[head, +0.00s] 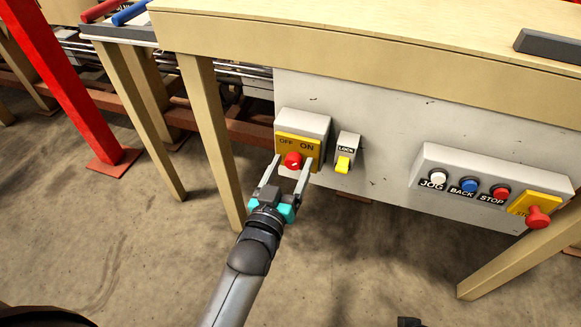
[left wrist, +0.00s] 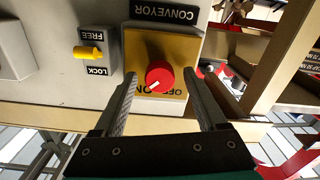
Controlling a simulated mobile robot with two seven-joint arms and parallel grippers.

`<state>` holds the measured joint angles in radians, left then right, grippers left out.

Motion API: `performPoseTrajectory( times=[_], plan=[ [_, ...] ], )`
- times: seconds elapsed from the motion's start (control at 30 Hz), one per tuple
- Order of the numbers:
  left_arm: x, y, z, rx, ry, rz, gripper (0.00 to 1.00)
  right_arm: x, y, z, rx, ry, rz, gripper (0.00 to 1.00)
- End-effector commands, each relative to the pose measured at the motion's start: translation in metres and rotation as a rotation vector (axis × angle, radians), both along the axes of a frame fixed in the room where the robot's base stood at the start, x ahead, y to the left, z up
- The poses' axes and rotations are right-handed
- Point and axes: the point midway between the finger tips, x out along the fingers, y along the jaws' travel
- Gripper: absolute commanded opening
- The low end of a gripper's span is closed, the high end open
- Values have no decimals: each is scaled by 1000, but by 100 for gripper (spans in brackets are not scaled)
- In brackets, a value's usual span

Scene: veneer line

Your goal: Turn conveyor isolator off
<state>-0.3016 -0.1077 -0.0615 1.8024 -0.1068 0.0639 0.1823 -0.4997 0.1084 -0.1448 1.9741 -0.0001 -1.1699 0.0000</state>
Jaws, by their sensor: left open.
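The isolator is a grey box with a yellow plate (head: 312,146) lettered OFF and ON. In the left wrist view, upside down, its box also reads CONVEYOR. A red round knob (head: 293,161) sits on the plate; it also shows in the left wrist view (left wrist: 160,77). The white mark on the knob points toward the ON side. My left gripper (head: 292,168) is open, its fingers on either side of the knob. In the left wrist view gaps show between knob and fingers (left wrist: 160,84). My right gripper is not clearly seen.
Right of the isolator is a small box with a yellow lever (head: 343,164), marked LOCK and FREE. Further right is a button box (head: 480,170) with JOG, BACK, STOP and a red mushroom button (head: 538,217). A wooden table leg (head: 212,140) stands left of the isolator.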

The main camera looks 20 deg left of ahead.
Motion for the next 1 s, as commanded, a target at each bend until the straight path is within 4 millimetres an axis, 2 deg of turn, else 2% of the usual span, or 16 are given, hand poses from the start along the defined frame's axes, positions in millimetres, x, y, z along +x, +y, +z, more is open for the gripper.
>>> performPoseTrajectory(
  times=[0.2,0.83,1.0],
  plan=[
    [0,0,0,0,0,0,72,0,0,0,0,0,0,50],
    [0,0,0,0,0,0,1,0,0,0,0,-1,0,50],
    [0,0,0,0,0,0,0,0,0,0,1,-1,0,50]
  ],
)
